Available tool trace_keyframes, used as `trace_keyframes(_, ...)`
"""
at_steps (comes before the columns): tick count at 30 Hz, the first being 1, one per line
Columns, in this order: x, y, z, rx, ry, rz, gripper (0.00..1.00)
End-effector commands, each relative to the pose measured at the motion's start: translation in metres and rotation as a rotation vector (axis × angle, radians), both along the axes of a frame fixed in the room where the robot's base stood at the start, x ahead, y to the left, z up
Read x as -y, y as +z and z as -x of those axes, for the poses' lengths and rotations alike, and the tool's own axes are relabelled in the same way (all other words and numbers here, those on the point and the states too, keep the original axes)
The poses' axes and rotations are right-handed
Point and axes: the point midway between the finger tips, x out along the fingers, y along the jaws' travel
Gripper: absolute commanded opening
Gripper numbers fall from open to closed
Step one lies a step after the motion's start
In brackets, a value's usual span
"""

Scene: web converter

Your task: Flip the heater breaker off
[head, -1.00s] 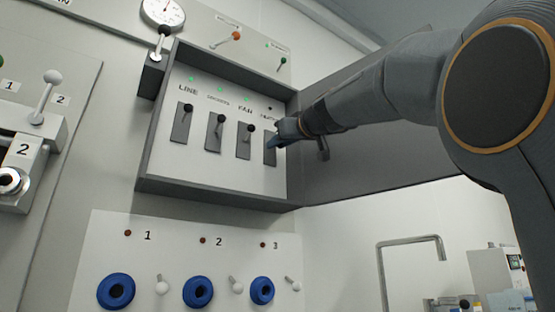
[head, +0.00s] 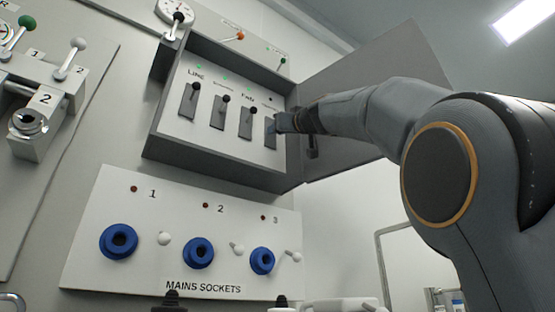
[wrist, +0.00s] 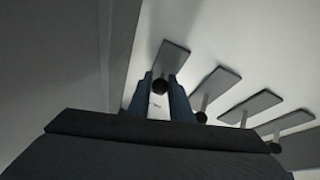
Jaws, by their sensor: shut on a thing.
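The breaker box (head: 160,148) hangs on the wall with its door open to the right. It holds a row of black-knobbed breaker levers on dark plates. The heater breaker (head: 270,134) is the rightmost, and my gripper (head: 283,123) is at it, hiding its lever and label. In the wrist view, the heater breaker's black knob (wrist: 160,88) sits between the two blue-grey fingertips (wrist: 163,84), which are shut on it. The small lamp (head: 270,99) above this breaker looks dark, while the lamps above the other breakers are green.
The fan breaker (head: 246,123) is close to the left of my gripper. The open door (head: 375,75) stands right behind my forearm. Below is a mains sockets panel (head: 85,262) with blue sockets. Levers and a gauge (head: 174,12) are at the left and top.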

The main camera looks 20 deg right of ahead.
Motion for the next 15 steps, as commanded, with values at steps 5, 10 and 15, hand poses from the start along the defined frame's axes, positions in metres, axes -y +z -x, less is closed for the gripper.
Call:
trace_keyframes(5, -0.0002, -0.0051, -0.0028, 0.029, 0.001, -0.011, 0.0)
trace_keyframes(10, -0.0006, -0.004, -0.0021, 0.047, 0.001, -0.016, 0.0)
trace_keyframes(15, -0.0005, -0.0033, -0.002, 0.054, 0.001, -0.018, 0.0)
